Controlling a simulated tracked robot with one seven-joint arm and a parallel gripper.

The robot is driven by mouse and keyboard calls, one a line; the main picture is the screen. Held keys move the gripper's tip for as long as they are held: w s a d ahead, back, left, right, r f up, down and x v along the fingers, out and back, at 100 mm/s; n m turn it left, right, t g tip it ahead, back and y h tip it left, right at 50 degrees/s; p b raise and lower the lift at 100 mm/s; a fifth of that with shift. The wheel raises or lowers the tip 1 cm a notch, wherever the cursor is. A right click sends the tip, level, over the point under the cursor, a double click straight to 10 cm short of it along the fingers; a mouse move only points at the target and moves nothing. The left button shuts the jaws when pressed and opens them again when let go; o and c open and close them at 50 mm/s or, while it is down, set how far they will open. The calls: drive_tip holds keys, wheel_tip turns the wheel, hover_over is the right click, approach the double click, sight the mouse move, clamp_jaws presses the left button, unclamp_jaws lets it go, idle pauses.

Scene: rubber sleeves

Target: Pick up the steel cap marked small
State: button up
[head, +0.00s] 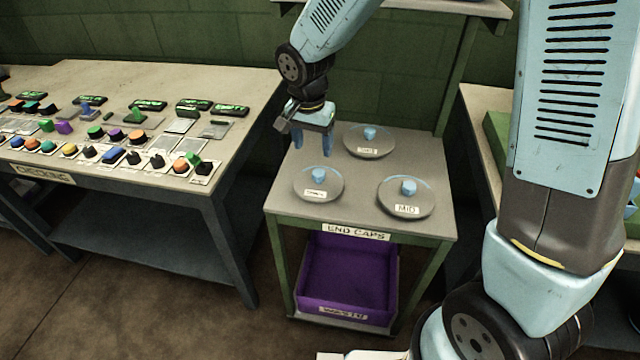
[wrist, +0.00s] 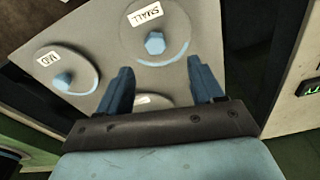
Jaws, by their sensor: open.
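The steel cap marked small is a flat grey disc with a blue knob, at the front left of the small table in the head view (head: 307,183). In the wrist view it lies beyond the fingertips (wrist: 178,22), its SMALL label readable. My gripper (head: 313,148) is open and empty, with blue fingers pointing down. It hangs above the table, behind the small cap and apart from it. The wrist view shows both fingers spread (wrist: 160,72). The cap marked MID (head: 425,207) sits at the front right; it also shows in the wrist view (wrist: 45,65).
A third cap (head: 385,146) lies at the back of the table (head: 345,205); my gripper partly hides it in the wrist view. A purple bin (head: 345,275) stands on the shelf below. A bench (head: 215,85) with many small coloured parts is at left.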

hover_over(319, 172)
drive_tip(key=a, duration=0.1)
drive_tip(key=f, duration=0.4)
drive_tip(key=shift+s, duration=0.4)
drive_tip(key=f, duration=0.2)
drive_tip(key=d+f, duration=0.1)
drive_tip(key=f, duration=0.1)
drive_tip(key=shift+w+f, duration=0.15)
drive_tip(key=shift+f, duration=0.05)
drive_tip(key=shift+w+f, duration=0.1)
drive_tip(key=shift+f, duration=0.4)
clamp_jaws()
